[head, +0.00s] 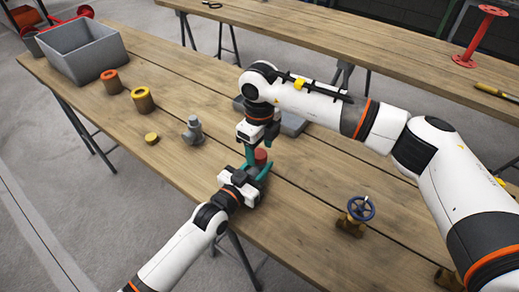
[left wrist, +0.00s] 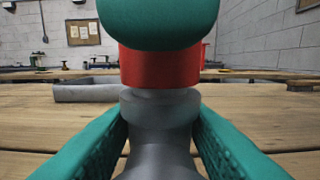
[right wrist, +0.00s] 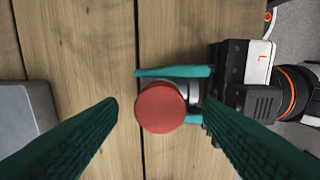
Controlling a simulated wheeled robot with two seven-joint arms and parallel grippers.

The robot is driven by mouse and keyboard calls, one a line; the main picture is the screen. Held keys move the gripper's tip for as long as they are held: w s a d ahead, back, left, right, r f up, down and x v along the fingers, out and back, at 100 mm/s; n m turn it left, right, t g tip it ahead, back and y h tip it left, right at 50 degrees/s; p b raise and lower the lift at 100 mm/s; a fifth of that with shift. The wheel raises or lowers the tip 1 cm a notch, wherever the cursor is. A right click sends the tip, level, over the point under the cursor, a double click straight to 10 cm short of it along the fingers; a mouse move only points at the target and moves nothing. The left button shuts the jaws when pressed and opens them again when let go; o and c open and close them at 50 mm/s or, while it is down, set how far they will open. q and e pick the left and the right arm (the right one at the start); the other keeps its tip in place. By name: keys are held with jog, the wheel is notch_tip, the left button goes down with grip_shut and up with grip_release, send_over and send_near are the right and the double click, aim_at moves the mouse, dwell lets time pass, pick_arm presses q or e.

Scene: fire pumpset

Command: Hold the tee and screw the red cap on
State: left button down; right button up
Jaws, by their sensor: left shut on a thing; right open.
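The grey tee (left wrist: 160,130) stands between the teal fingers of my left gripper (head: 256,176), which is shut on it just above the bench. The red cap (right wrist: 161,107) sits on the tee's top end; its lower rim meets the tee's collar in the left wrist view (left wrist: 160,67). I cannot tell whether the threads are engaged. My right gripper (right wrist: 159,102) is above the cap, open, with a finger on either side and visible space between. In the left wrist view one of its fingertips hides the upper cap. The cap also shows in the head view (head: 261,156).
Another grey fitting (head: 194,130), a yellow cap (head: 151,138), and red (head: 111,82) and yellow (head: 142,100) ring fittings stand left. A grey bin (head: 85,52) is at the far left. A blue-wheeled valve (head: 360,208) stands right; a grey tray (head: 292,124) lies behind.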

notch_tip(320, 180, up, 11)
dwell(0.3)
jog(key=shift+f, duration=0.1)
pick_arm(q)
jog(key=c, duration=0.9)
grip_release()
jog(key=shift+o, duration=0.2)
jog(key=shift+s+a, duration=0.1)
jog(key=v, duration=1.1)
jog(key=shift+s+a, duration=0.2)
jog(key=shift+s, duration=0.15)
pick_arm(e)
jog(key=shift+f, duration=0.3)
